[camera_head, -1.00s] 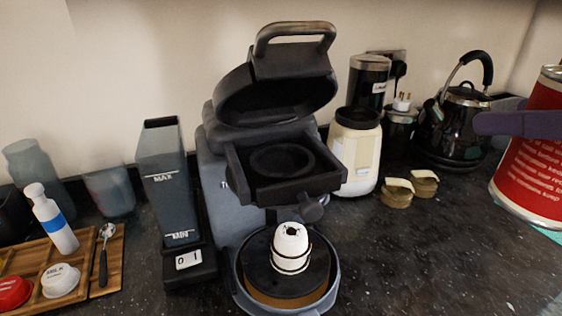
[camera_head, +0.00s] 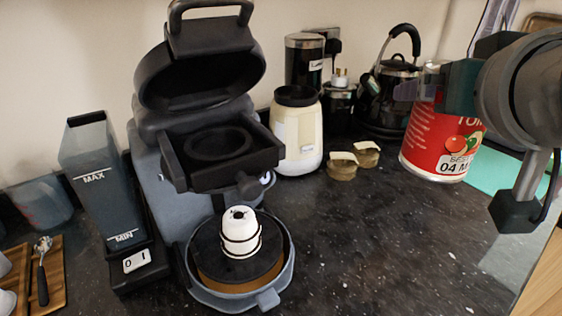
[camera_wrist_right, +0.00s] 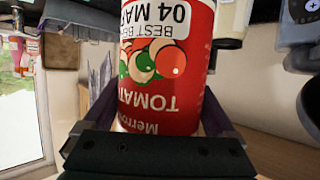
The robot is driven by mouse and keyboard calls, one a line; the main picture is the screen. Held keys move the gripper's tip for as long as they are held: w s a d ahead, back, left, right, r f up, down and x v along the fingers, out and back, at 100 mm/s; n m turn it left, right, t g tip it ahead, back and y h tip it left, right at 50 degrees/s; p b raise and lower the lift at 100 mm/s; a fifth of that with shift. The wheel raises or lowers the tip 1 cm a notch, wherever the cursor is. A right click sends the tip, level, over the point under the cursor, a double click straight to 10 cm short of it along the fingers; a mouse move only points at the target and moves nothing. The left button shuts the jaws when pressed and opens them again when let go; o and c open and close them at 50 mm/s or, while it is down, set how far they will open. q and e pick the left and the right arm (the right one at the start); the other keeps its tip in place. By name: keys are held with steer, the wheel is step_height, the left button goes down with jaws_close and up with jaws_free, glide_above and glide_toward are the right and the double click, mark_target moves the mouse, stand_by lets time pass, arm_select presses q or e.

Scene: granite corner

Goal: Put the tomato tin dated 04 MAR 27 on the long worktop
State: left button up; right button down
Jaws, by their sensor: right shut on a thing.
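The tomato tin (camera_head: 425,140) is red, with a white date label reading "04 M", the rest cut off from sight. It stands roughly upright at the right of the head view, over the dark speckled worktop (camera_head: 390,235); I cannot tell whether its base touches. My right gripper (camera_head: 437,90) is shut on its upper part. In the right wrist view the tin (camera_wrist_right: 150,108) fills the space between the fingers, upside down in the picture, its label reading "04 MAR" with the end cut off. My left gripper is not in view.
A grey waffle-maker-like appliance (camera_head: 205,140) stands left of centre. A teal mat (camera_head: 492,172) lies at right. The worktop's front middle is clear.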

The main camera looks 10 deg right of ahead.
arm_select(q)
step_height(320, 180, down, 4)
steer(key=b, duration=0.4)
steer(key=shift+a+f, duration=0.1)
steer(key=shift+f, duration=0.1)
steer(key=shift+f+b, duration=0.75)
steer(key=shift+b, duration=0.15)
arm_select(e)
step_height(320, 180, down, 20)
steer(key=shift+r, duration=0.1)
jaws_free()
